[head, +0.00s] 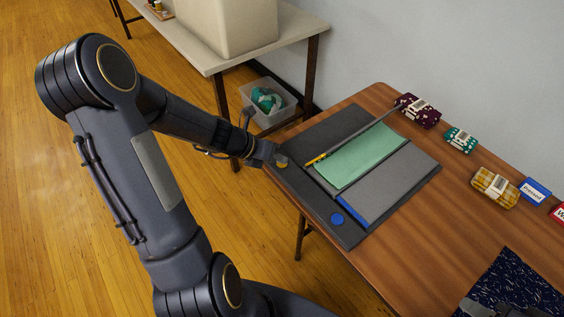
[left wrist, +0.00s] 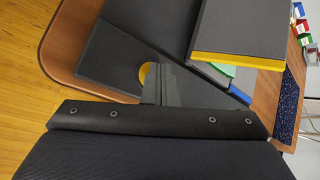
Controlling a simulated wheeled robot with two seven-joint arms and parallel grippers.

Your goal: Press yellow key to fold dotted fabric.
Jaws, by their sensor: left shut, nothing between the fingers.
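The dark grey folding board (head: 350,234) lies on the wooden table. Its round yellow key (head: 283,164) is at the left end, partly hidden by my left gripper (head: 279,158). In the left wrist view the shut, empty fingers (left wrist: 160,75) are over the yellow key (left wrist: 145,72); contact is unclear. The yellow-edged panel (left wrist: 236,58) stands raised. A mint-green cloth (head: 358,155) lies on the board; I cannot make out dots on it. A blue-edged panel (head: 385,183) lies flat near a blue key (head: 337,219). A grey part, seemingly my right gripper (head: 474,309), shows at the bottom edge.
Maroon (head: 418,110), teal (head: 460,139) and yellow checked (head: 495,187) fabric bundles lie along the back. A blue sign (head: 536,190) stands beside them. A speckled navy cloth (head: 515,290) lies at the lower right. A bin (head: 269,104) is under the other table.

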